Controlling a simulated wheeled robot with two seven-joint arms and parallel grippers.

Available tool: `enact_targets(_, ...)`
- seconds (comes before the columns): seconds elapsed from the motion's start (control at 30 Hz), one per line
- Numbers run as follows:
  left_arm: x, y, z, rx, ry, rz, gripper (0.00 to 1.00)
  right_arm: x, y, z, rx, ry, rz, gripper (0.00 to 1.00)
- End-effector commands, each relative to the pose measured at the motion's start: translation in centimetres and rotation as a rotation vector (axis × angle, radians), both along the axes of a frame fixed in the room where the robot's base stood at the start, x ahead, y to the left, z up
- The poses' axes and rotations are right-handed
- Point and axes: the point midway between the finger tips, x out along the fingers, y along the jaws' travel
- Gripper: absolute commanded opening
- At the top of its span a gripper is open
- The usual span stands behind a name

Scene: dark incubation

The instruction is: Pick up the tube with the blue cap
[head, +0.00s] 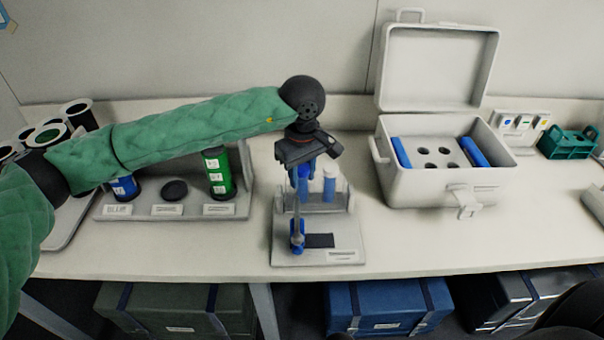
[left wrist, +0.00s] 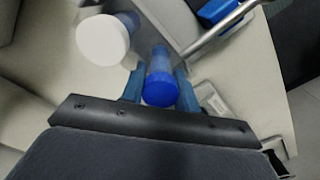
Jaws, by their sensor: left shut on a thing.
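The tube with the blue cap (left wrist: 160,88) is between the blue fingers of my left gripper (left wrist: 160,86) in the left wrist view. The fingers are shut on it near the cap. In the head view my left gripper (head: 304,174) points down over a small grey stand (head: 345,257), and the gripper covers most of the tube. A tube with a white cap (head: 329,184) stands right beside it in the stand; it also shows in the left wrist view (left wrist: 103,40). I cannot tell whether the held tube is still seated. My right gripper is not in view.
A blue-handled lever (head: 297,236) stands at the stand's front left. An open white box (head: 430,188) with several holes is to the right. A rack with a blue canister (head: 124,188) and a green canister (head: 218,173) is to the left. A teal rack (head: 567,143) stands far right.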

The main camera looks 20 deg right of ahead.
Motion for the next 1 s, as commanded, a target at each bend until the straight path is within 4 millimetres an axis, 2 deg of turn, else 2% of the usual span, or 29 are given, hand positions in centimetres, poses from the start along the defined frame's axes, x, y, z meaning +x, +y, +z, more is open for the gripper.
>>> enact_targets(1.0,0.18,-0.06,-0.03,0.0,0.0,0.0,0.08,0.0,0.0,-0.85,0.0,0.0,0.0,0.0)
